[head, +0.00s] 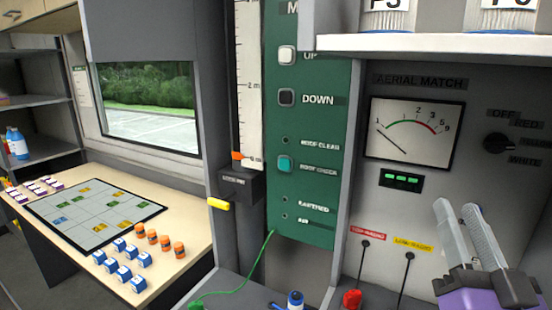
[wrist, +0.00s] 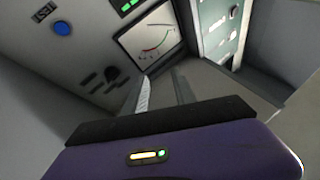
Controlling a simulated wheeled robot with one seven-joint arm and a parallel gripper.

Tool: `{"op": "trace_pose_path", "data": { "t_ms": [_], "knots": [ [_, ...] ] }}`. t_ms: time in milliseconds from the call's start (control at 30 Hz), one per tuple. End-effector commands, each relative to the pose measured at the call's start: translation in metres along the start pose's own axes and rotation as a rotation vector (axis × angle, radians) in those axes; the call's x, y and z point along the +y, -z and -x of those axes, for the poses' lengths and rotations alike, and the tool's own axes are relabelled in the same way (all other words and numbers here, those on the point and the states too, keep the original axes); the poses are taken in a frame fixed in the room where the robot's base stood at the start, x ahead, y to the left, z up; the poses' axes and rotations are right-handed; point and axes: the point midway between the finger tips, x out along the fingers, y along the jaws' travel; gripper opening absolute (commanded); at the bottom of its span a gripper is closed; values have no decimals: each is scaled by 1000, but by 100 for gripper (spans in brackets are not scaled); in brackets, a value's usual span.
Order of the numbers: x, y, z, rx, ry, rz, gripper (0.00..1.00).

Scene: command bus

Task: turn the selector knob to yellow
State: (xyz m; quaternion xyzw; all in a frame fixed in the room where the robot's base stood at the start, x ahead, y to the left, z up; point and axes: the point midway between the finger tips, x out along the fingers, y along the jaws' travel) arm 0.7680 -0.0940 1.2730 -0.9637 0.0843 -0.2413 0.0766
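The black selector knob (head: 497,143) sits on the grey panel at the right of the head view, right of the AERIAL MATCH meter. Labels OFF, RED and WHITE read around it; another at the right edge is too blurred to read, and I cannot tell where the knob points. The knob also shows in the wrist view (wrist: 112,74), left of the fingers. My gripper (head: 459,206) is below and left of the knob, apart from it. It is open and empty, its two fingers separated by a gap; it also shows in the wrist view (wrist: 160,76).
The meter (head: 414,132) and a green-lit display (head: 401,180) are beside the knob. A white shelf (head: 440,43) juts out above. Two cables (head: 407,272) plug in below. A blue button (wrist: 62,28) is on the panel. A green mast panel (head: 312,190) stands left.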

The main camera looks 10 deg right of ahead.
Motion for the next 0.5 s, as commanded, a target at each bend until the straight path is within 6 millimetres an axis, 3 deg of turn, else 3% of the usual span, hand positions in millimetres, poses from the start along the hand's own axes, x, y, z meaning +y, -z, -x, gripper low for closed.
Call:
{"op": "trace_pose_path", "data": {
  "t_ms": [33,200,500],
  "knots": [
    [-3,-16,17,-27,22,33,33],
    [-12,-52,71,-86,92,121,33],
    [-17,-98,178,-225,172,202,33]
  ]
}}
